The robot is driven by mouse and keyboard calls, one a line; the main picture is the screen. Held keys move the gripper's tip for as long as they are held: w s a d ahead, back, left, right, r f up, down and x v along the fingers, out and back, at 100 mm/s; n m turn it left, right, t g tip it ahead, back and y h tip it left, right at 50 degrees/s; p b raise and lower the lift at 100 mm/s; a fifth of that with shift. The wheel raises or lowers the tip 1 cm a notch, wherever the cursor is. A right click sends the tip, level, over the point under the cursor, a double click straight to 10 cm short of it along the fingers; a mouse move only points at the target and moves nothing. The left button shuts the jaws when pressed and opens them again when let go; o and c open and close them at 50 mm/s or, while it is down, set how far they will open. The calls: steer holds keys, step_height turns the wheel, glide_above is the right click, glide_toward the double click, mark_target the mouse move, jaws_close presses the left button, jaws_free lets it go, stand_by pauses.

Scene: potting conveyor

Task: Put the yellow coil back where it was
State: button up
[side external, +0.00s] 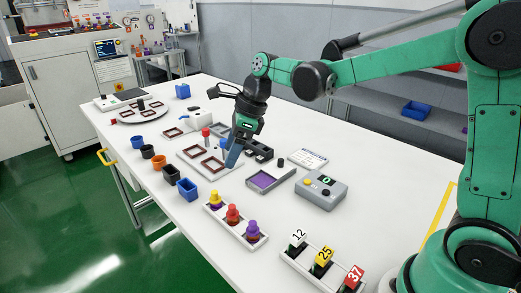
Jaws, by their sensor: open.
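A yellow piece (215,198), which looks like the yellow coil, stands upright at the left end of a white rack (240,236). A red piece (232,213) and a purple piece (252,231) stand beside it in the same rack. My gripper (232,162) is open and points down over the middle of the table, behind and above the rack and apart from the yellow piece. The blue-grey fingers are seen edge-on, and I see nothing held between them. They hide part of the pale board with brown frames behind them.
Brown square frames (191,152) lie on a pale board left of my gripper. Several small cups (187,189) line the left edge. A purple-floored tray (262,181) and a grey button box (321,190) are to the right. Numbered tags (322,258) stand at the front.

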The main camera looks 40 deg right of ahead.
steer(key=s+d+n+t+h, duration=0.1)
steer(key=s+n, duration=0.5)
steer(key=n, duration=0.7)
steer(key=s+d+n+t+h, duration=0.2)
steer(key=s+n, duration=0.5)
steer(key=n, duration=0.5)
steer(key=shift+r+n+t+h, duration=0.3)
steer(key=shift+r+n+t, duration=0.1)
steer(key=shift+t, duration=0.2)
